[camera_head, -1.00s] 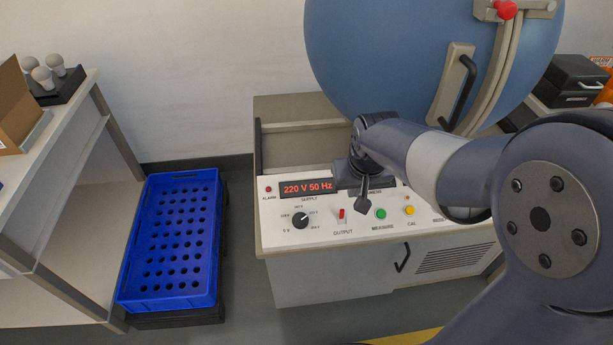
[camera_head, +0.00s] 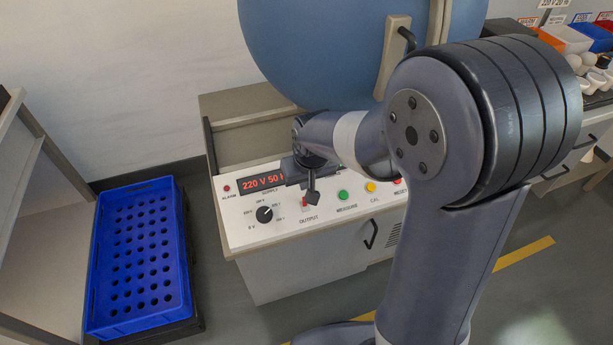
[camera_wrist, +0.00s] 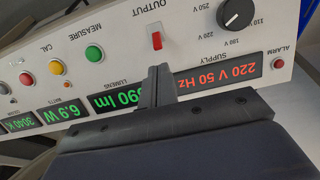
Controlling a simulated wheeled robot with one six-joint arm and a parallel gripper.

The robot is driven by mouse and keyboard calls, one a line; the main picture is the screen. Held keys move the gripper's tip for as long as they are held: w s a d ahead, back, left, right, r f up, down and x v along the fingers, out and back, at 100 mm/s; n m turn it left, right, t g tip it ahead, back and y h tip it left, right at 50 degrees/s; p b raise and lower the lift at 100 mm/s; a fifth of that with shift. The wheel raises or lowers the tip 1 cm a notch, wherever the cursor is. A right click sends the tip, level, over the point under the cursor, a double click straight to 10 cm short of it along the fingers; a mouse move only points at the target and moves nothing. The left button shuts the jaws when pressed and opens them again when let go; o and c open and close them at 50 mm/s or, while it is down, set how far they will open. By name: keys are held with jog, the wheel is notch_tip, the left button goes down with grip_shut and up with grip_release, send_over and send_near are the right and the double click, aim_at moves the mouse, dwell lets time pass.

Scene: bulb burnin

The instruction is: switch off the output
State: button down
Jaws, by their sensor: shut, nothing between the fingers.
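The red output switch (camera_wrist: 156,40) is a small rocker above the OUTPUT label on the white control panel (camera_head: 240,228). In the head view only part of the switch (camera_head: 304,203) shows beside my fingers. My gripper (camera_head: 313,198) is shut and empty, hanging over the panel by the switch. In the wrist view the closed fingertips (camera_wrist: 158,72) point at the switch with a small gap in the picture; I cannot tell whether they touch. The red supply display (camera_wrist: 228,71) reads 220 V 50 Hz. In the wrist view other displays are lit green, reading lumens and watts.
On the panel, a black voltage knob (camera_head: 265,214) is left of the switch, and green (camera_head: 343,195) and yellow (camera_head: 370,187) buttons are right of it. A large blue sphere (camera_head: 320,45) stands behind. A blue perforated crate (camera_head: 140,255) is on the floor at left.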

aim_at(303, 195)
jog(key=shift+x, duration=2.3)
jog(key=shift+s+t+b, duration=0.3)
jog(key=shift+t+b, duration=0.4)
jog(key=shift+b, duration=0.9)
jog(key=shift+y+b, duration=0.3)
jog(key=t+b, duration=0.1)
jog(key=b, duration=0.1)
jog(key=s+t+b, duration=0.1)
jog(key=b, duration=0.1)
jog(key=shift+d+f+b, duration=0.2)
jog(key=shift+f+b, duration=0.1)
jog(key=shift+b, duration=0.05)
jog(key=t+b, duration=0.1)
jog(key=b, duration=0.2)
jog(key=s+t+y+b, duration=0.1)
jog(key=b, duration=0.2)
jog(key=t+b, duration=0.2)
jog(key=b, duration=0.1)
jog(key=shift+s+d+f+y+b, duration=0.15)
jog(key=shift+s+d+y+b, duration=0.15)
jog(key=shift+s+b, duration=0.1)
jog(key=shift+r, duration=0.35)
jog(key=shift+s, duration=0.15)
jog(key=shift+s+d+r+p, duration=0.1)
jog(key=shift+s+r+p, duration=0.1)
jog(key=shift+s+p, duration=0.15)
jog(key=shift+s+d, duration=0.1)
jog(key=shift+s, duration=0.15)
